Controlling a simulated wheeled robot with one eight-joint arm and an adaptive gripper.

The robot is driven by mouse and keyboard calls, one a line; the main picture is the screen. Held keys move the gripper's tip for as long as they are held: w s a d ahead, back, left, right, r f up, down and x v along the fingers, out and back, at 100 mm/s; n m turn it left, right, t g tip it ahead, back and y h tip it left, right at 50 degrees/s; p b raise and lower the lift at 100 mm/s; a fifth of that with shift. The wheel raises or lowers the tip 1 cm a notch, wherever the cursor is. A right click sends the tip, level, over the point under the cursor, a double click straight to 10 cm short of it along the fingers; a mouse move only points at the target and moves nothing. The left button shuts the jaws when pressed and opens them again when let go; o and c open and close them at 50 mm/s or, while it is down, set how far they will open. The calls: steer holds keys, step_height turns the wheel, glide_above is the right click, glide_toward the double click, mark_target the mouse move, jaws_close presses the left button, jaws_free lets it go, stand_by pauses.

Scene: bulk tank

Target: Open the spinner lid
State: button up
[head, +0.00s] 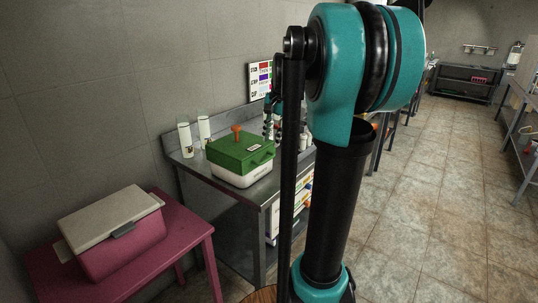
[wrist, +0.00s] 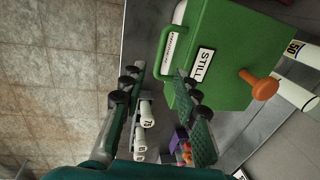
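The spinner (head: 236,173) is a box with a white base, standing on the metal table. Its green lid (head: 240,148) sits shut on the base.
White bottles (head: 186,139) stand behind the spinner by the wall. More bottles (wrist: 146,118) show between my fingers in the wrist view. A pink cooler (head: 124,245) with a pale lid sits on a pink table (head: 190,233) at the left. The tiled floor (head: 430,200) is clear at right.

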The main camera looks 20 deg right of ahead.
mark_target(269, 153)
steer(key=f, duration=0.5)
steer(key=w+a+f, duration=0.1)
steer(key=f, duration=0.1)
steer(key=shift+f, duration=0.2)
jaws_close()
